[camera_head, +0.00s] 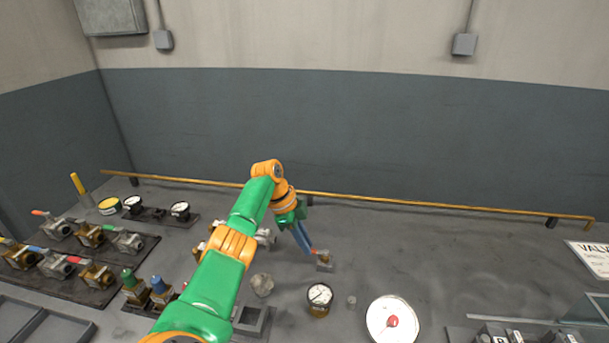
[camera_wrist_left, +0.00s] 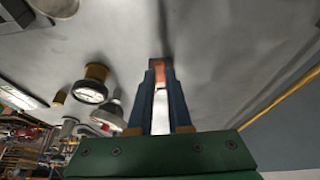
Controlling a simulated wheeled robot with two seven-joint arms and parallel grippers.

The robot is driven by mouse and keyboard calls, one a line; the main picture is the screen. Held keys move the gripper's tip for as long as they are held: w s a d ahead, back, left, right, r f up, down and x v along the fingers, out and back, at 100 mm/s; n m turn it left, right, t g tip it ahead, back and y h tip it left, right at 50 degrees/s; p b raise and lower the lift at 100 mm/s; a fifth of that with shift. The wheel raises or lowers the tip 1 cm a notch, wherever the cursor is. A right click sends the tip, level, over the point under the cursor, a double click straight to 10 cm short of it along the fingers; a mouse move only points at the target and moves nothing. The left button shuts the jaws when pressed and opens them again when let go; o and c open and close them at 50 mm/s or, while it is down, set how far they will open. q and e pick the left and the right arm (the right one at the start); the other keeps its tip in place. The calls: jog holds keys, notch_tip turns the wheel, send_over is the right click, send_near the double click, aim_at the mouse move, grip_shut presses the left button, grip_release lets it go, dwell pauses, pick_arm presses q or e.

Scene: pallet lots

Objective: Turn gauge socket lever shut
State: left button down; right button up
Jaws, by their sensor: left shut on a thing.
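A small brass-coloured fitting on a grey base (camera_head: 324,260), probably the gauge socket, sits on the bench in the middle of the head view. My left gripper (camera_head: 309,250) reaches down beside it with its blue fingers. In the left wrist view my left gripper (camera_wrist_left: 161,66) is shut on an orange-red piece (camera_wrist_left: 161,76), which looks like the lever. The fingers hide much of it, so I cannot tell the lever's angle. A round dial gauge (camera_head: 319,297) stands apart on the bench, in front of the fitting. My right gripper is not in view.
A white round dish (camera_head: 392,322) with a red item lies at front right. Valves on dark plates (camera_head: 110,286) and a rack of gauges (camera_head: 180,210) fill the left. A yellow pipe (camera_head: 430,205) runs along the wall. The bench right of the fitting is mostly clear.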

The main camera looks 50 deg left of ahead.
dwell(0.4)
pick_arm(q)
jog(key=c, duration=0.8)
grip_release()
jog(key=shift+w, duration=0.15)
jog(key=shift+c, duration=0.2)
jog(key=b+v, duration=0.1)
jog(key=v, duration=0.6)
jog(key=shift+f, duration=0.15)
